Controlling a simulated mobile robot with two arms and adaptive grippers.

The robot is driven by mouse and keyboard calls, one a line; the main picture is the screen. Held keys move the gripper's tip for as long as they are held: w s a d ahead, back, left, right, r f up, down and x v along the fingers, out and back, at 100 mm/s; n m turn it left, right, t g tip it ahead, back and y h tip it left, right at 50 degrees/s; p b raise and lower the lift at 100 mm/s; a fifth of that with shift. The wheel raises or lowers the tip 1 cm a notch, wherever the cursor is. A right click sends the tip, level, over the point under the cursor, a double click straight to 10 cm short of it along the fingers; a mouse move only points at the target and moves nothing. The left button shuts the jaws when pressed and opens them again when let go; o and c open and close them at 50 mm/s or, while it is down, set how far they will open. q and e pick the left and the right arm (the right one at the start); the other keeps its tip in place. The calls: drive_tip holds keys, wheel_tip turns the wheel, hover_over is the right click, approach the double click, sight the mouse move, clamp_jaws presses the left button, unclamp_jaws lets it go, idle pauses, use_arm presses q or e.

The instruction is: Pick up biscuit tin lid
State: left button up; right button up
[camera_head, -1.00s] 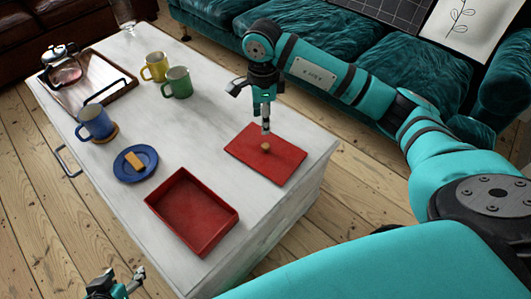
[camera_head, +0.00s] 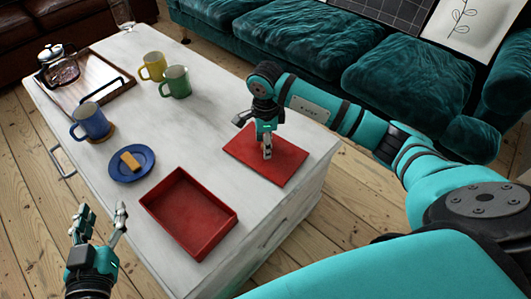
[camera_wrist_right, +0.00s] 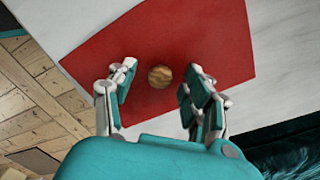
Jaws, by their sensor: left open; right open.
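The biscuit tin lid (camera_head: 284,168) is a flat red rectangle lying on the white table. In the right wrist view the lid (camera_wrist_right: 200,45) has a round wooden knob (camera_wrist_right: 160,77) at its middle. My right gripper (camera_head: 266,154) is over the lid, pointing down. Its open fingers (camera_wrist_right: 158,92) stand on either side of the knob in the wrist view, apart from it. The head view hides the knob behind this gripper. The open red tin (camera_head: 189,214) sits empty near the table's front edge. My left gripper (camera_head: 102,212) is open and empty, off the table's front left.
A blue plate (camera_head: 147,173) with a biscuit (camera_head: 130,162) lies left of the tin. Blue (camera_head: 90,122), green (camera_head: 175,82) and yellow (camera_head: 151,67) mugs stand farther back. A wooden tray (camera_head: 102,72) holds a glass pot (camera_head: 60,68). A teal sofa (camera_head: 310,55) stands behind.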

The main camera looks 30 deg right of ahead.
drive_tip(key=shift+f, duration=0.15)
clamp_jaws()
idle(0.5)
